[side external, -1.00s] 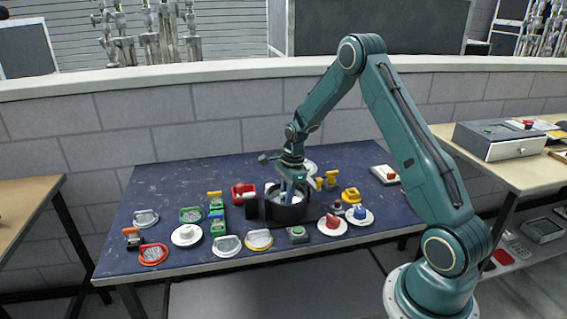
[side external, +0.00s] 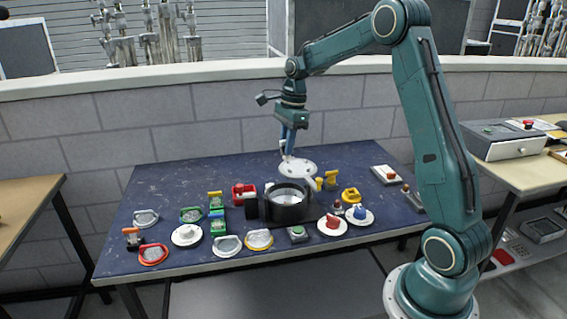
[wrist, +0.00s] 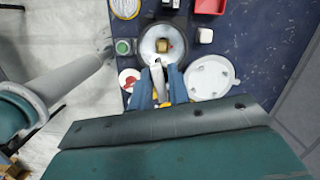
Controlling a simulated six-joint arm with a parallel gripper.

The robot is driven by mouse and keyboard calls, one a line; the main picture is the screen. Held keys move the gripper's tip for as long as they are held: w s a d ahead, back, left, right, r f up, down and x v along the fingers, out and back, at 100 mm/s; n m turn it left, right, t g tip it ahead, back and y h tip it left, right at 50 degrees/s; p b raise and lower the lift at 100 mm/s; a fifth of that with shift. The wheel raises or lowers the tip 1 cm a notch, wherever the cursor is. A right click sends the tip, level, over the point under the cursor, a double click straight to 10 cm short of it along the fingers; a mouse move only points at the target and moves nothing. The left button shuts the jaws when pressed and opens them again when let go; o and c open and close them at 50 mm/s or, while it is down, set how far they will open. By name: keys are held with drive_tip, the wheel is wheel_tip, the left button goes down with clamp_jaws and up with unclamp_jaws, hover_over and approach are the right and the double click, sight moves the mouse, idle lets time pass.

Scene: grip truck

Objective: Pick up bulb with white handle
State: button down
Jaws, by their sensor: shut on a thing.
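My gripper (side external: 286,152) is raised above the blue table, clear of its top. Its blue fingers (wrist: 162,90) are shut on a small pale piece, the bulb with the white handle (wrist: 158,72). The white part sticks out beyond the fingertips, and the rest is hidden between the fingers. In the side view only a small whitish bit of it shows at the fingertips. A round black container (side external: 290,213) with a pale inside stands on the table below and in front of the gripper. It also shows in the wrist view (wrist: 146,48), with a small brownish thing inside.
A white round plate with holes (side external: 297,168) lies just behind the container. A red tray (side external: 243,193), a green block (side external: 217,221), white saucers and coloured-rim dishes crowd the front and left. The back left of the table is clear.

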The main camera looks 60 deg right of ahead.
drive_tip(key=shift+r, duration=0.9)
drive_tip(key=shift+f, duration=0.1)
drive_tip(key=shift+w+a+f+m, duration=0.1)
drive_tip(key=shift+w+f+m, duration=0.35)
drive_tip(key=shift+w+f, duration=2.3)
drive_tip(key=shift+w+a+f+m, duration=0.15)
drive_tip(key=shift+w+f+m, duration=0.35)
drive_tip(key=shift+w+f, duration=2.2)
drive_tip(key=shift+w+a+f+m, duration=0.1)
drive_tip(key=shift+w+f+m, duration=0.35)
drive_tip(key=shift+w+f, duration=2.3)
drive_tip(key=shift+s+f, duration=0.1)
drive_tip(key=shift+f, duration=0.05)
drive_tip(key=shift+f, duration=1.85)
drive_tip(key=shift+f, duration=0.15)
